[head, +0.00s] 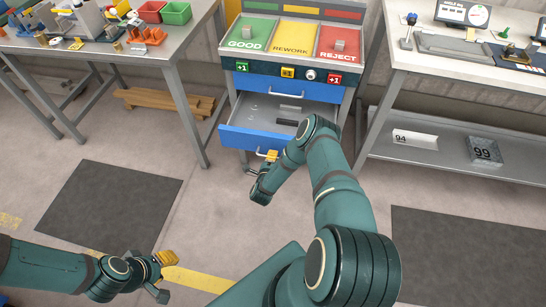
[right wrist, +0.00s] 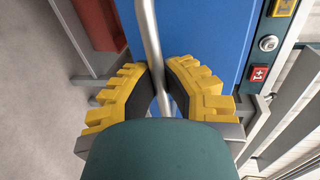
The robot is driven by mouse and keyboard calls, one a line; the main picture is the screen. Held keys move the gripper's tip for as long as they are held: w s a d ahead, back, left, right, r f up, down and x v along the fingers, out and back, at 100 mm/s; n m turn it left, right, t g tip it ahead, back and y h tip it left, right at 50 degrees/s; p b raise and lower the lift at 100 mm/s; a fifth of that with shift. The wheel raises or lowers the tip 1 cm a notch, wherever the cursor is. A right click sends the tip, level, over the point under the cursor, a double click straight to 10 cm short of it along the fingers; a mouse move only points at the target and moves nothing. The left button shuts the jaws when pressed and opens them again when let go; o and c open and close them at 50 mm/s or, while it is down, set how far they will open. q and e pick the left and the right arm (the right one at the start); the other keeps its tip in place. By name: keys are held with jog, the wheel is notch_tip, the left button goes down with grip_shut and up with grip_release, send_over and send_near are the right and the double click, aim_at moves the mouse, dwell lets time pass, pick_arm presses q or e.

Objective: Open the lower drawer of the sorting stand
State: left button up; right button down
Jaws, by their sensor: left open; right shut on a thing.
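The sorting stand (head: 288,66) is ahead in the head view. Its upper drawer (head: 280,86) has a blue front and is closed. The lower drawer (head: 240,137) is pulled out, its blue front well forward and its grey inside visible with a few small items in it. My right gripper (head: 270,156) is at the lower drawer's front. In the right wrist view, its yellow fingers (right wrist: 164,88) are shut on the metal handle (right wrist: 150,40) of the blue front (right wrist: 205,35). My left gripper (head: 162,275) is open and empty over the floor at the lower left.
The stand's top has green GOOD, yellow REWORK and red REJECT bins. A workbench (head: 165,52) with parts and bins is at the left. Another table (head: 430,45) with a lower shelf (head: 445,163) is at the right. Floor mats (head: 110,200) lie in front; the floor before the drawer is clear.

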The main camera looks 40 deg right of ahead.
jog(key=c, duration=1)
grip_release()
jog(key=v, duration=1.2)
